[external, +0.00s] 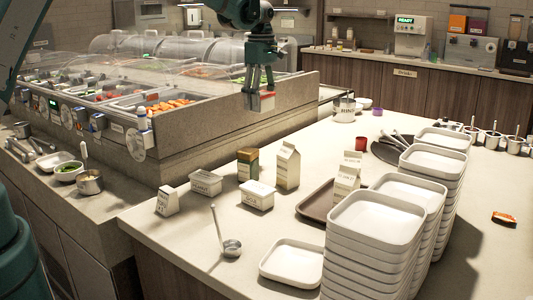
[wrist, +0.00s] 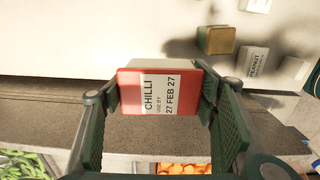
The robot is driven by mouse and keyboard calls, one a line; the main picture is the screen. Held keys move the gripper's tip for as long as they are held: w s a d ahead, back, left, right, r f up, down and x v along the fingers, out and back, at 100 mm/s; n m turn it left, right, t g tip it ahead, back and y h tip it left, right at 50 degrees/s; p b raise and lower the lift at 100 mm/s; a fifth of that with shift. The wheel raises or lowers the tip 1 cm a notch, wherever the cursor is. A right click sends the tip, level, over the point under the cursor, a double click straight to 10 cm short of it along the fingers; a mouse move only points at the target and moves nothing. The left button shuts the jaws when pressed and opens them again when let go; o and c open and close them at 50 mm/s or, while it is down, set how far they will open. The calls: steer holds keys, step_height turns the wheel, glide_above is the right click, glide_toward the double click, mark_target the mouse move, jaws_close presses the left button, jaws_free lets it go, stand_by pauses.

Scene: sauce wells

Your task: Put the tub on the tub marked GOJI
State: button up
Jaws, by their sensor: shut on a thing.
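My gripper (external: 261,88) is shut on a small tub (external: 266,102) with a red face and a white label, held in the air above the counter beside the salad bar. In the wrist view the tub (wrist: 185,95) sits between the two fingers, and its label reads CHILLI, USE BY 27 FEB 27. A white lidded tub (external: 257,196) on the counter below carries a label that looks like GOJI, though it is small. Another white lidded tub (external: 205,183) stands to its left, with a label I cannot read surely. Nothing visible rests on either lid.
A green and tan box (external: 248,163) and a white carton (external: 287,165) stand close behind the GOJI tub. A small white label stand (external: 168,200), a ladle (external: 231,247), a brown tray (external: 317,203) and stacked white trays (external: 375,220) are around. The salad bar wall (external: 225,130) rises at left.

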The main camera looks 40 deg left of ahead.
steer(key=s+d+p, duration=0.4)
steer(key=s+d, duration=0.5)
steer(key=p, duration=0.4)
glide_above(257, 187)
step_height(257, 187, down, 5)
steer(key=shift+f, duration=2.9)
steer(key=shift+f, duration=0.1)
steer(key=shift+f, duration=2)
steer(key=shift+f, duration=0.15)
